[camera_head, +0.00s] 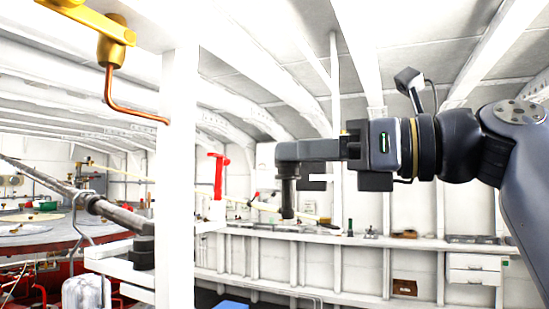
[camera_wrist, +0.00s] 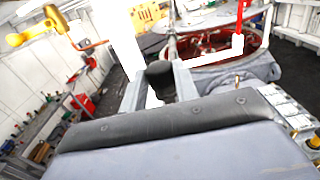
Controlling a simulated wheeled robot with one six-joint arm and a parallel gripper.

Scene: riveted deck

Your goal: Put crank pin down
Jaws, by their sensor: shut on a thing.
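My gripper (camera_head: 290,163) is at the centre of the head view, held up in the air and reaching left. It is shut on the crank pin (camera_head: 288,200), a dark grey cylinder that hangs roughly upright below the fingers. In the wrist view the dark round end of the crank pin (camera_wrist: 160,78) shows between the two grey fingers of my gripper (camera_wrist: 158,92). The fingers hide part of its upper end. I cannot see the pin touching any surface.
A white post (camera_head: 180,190) stands left of my gripper. A yellow bracket with a copper crank handle (camera_head: 110,90) juts out above left. Stacked black discs (camera_head: 143,252) sit on a white ledge beside the post. A long cluttered bench (camera_head: 340,238) runs behind. A red-based round machine (camera_head: 30,235) is left.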

